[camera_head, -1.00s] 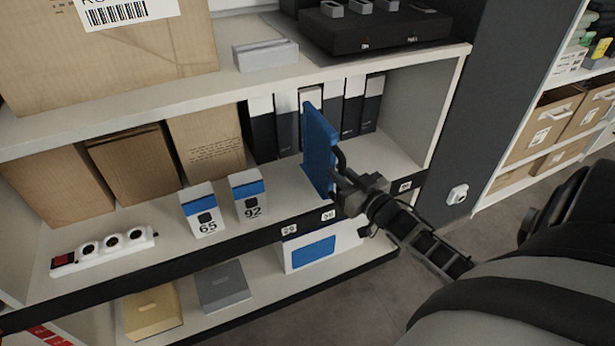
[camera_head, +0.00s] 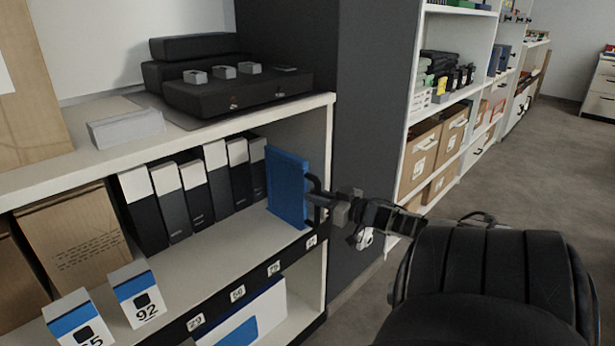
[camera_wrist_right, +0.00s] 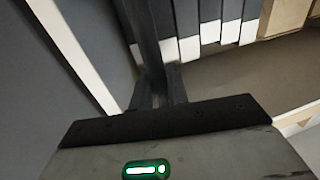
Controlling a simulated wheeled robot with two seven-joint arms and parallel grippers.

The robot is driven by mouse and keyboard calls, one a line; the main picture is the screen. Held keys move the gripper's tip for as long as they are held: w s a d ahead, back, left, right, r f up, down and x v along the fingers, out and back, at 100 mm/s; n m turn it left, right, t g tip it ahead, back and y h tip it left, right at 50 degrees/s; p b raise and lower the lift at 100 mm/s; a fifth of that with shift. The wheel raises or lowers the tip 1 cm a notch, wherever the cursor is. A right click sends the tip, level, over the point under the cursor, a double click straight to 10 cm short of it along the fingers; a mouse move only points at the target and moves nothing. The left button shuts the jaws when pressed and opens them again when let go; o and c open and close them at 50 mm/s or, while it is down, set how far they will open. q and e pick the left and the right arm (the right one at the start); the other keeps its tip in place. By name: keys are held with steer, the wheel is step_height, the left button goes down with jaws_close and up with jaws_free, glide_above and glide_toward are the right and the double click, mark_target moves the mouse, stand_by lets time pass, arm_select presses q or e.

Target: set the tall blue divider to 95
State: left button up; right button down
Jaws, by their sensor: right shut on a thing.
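The tall blue divider (camera_head: 287,187) stands upright on the middle shelf, near its right end. Its front foot is just behind the rightmost number label (camera_head: 311,241), whose digits are too small to read surely. My right gripper (camera_head: 314,198) is shut on the divider's dark handle at its front edge. In the right wrist view the fingers (camera_wrist_right: 158,98) close in front of a dark upright plate. My left gripper is in neither view.
Further labels read 29 (camera_head: 196,320), 56 (camera_head: 237,293) and seemingly 75 (camera_head: 274,268). Black-and-white binders (camera_head: 190,196) stand left of the divider. Blue-and-white box 92 (camera_head: 134,297) is farther left. The shelf's white side panel (camera_head: 328,160) is close on the right.

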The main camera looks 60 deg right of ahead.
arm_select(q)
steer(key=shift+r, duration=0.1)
arm_select(e)
steer(key=shift+d, duration=0.25)
steer(key=c, duration=1.4)
jaws_free()
steer(key=shift+s, duration=0.1)
steer(key=shift+c, duration=0.2)
